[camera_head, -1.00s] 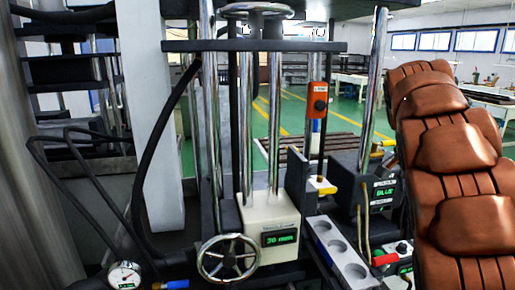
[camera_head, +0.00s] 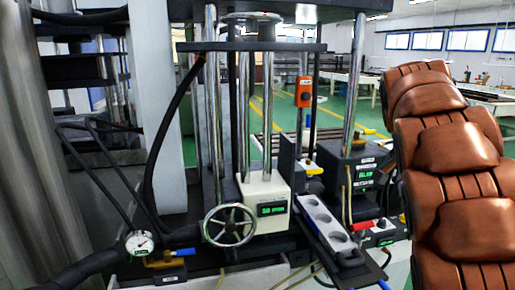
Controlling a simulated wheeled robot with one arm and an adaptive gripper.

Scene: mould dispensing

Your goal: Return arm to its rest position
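My gripper is not in view, so I cannot see whether it is open or shut or holds anything. A press-like machine with upright chrome rods fills the middle. It has a spoked handwheel (camera_head: 229,225) and a cream box (camera_head: 265,205) with a green display. A grey strip with round hollows (camera_head: 325,220), which looks like a mould tray, lies to the right of the cream box. Its hollows look empty at this size.
A dark unit with a green display (camera_head: 365,178) stands behind the strip. An orange control box (camera_head: 303,92) is mounted higher up. A round gauge (camera_head: 140,243) sits at lower left. Green floor (camera_head: 345,115) with yellow lines is open behind the machine. Benches (camera_head: 490,100) stand far right.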

